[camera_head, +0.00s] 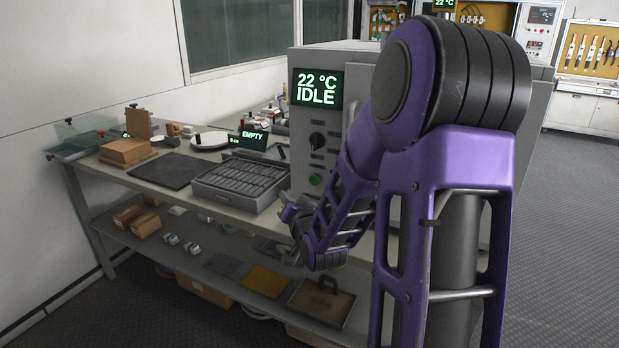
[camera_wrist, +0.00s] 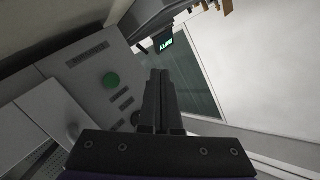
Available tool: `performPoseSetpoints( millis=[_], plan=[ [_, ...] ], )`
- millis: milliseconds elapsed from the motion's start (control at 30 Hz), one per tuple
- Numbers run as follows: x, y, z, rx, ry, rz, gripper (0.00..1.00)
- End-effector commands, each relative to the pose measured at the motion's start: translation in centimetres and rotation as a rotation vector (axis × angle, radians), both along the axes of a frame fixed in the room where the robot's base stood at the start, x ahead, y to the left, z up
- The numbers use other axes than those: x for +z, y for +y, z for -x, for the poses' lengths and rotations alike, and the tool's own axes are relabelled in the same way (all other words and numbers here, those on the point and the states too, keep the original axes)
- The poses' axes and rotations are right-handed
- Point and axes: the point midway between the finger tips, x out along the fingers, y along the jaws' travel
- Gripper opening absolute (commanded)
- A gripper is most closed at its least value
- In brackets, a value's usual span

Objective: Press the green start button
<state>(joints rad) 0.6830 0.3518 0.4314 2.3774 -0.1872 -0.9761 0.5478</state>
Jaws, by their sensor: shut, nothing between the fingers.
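The green start button (camera_head: 315,180) is on the lower front panel of a grey oven-like machine (camera_head: 300,150), below a black dial. It also shows in the wrist view as a round green disc (camera_wrist: 111,80) on the grey panel. My gripper (camera_wrist: 160,72) is shut and empty, its fingertips to the right of the button in the wrist view and apart from it in the picture. In the head view my gripper (camera_head: 291,214) is below and left of the button, near the bench's front edge. The gap between fingertips and panel cannot be judged.
The machine's display (camera_head: 316,89) reads 22 °C IDLE. A slotted tray (camera_head: 212,188) sits left of the machine on the bench, beside a dark mat (camera_head: 172,170). A small screen (camera_head: 253,140) reads EMPTY. A lower shelf (camera_head: 200,256) holds boxes and plates.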

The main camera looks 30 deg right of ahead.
Motion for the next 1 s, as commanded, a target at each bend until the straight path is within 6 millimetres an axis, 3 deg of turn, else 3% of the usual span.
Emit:
performPoseSetpoints(
  millis=[200, 567, 767, 1000],
  plan=[
    [-1.4, -1.3, 1.7, -0.025, 0.006, -0.031, 0.00],
    [-1.5, -1.3, 1.9, -0.026, 0.007, -0.034, 0.00],
    [-1.4, -2.1, 1.3, -0.027, 0.006, -0.033, 0.00],
    [-1.3, -4.7, -0.7, -0.029, 0.006, -0.034, 0.00]
  ],
)
